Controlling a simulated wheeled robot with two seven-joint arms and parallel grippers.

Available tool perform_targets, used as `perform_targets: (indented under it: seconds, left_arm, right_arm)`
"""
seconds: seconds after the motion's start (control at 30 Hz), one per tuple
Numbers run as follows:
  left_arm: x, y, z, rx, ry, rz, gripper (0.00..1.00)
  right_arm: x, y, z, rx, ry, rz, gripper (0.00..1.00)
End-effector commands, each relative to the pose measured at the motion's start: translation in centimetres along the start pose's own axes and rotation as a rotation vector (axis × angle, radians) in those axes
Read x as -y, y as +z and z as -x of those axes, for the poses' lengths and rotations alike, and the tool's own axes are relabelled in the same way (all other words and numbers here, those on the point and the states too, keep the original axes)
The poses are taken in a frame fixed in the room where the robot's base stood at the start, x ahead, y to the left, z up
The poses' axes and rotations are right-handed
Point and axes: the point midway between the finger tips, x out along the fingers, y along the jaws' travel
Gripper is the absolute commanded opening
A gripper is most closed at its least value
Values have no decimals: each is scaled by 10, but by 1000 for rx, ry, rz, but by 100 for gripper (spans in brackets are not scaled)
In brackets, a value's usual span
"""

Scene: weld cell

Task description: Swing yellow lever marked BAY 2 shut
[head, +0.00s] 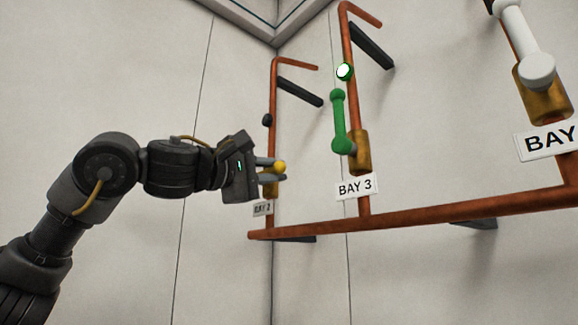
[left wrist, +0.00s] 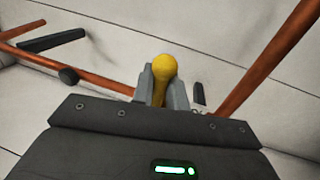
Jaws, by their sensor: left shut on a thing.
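The yellow lever (head: 279,167) of the BAY 2 valve shows its rounded end between my left gripper's fingers in the head view. My left gripper (head: 272,168) is shut on the lever. In the left wrist view the lever (left wrist: 164,70) stands between the two grey fingers (left wrist: 163,88). The brass valve body (head: 270,188) sits on the pipe just behind and below the fingers and is partly hidden. The BAY 2 label (head: 263,208) is below it, seen at a steep angle. My right gripper is not in view.
A green lever (head: 339,122) stands upright on the BAY 3 valve to the right, above its label (head: 356,187). A white lever (head: 524,45) is at the far upper right. A copper header pipe (head: 430,213) runs along below. Dark wall brackets (head: 300,91) stick out above.

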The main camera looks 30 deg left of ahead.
Motion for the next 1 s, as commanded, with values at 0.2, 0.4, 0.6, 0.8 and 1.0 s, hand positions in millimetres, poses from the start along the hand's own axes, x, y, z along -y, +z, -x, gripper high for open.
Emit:
perform_targets:
  seconds: [0.2,0.4,0.6,0.8,1.0]
  left_arm:
    - [2,-7,7,-10,-3,-41,0]
    - [3,-7,8,-10,-3,-49,0]
    - [3,-6,7,-7,-4,-48,0]
    - [3,-6,7,-7,-3,-47,35]
    - [2,-6,7,-7,-2,-46,35]
  right_arm:
    - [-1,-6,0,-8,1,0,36]
    - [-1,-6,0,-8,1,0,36]
    - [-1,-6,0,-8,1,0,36]
    - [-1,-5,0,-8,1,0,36]
    - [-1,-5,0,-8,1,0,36]
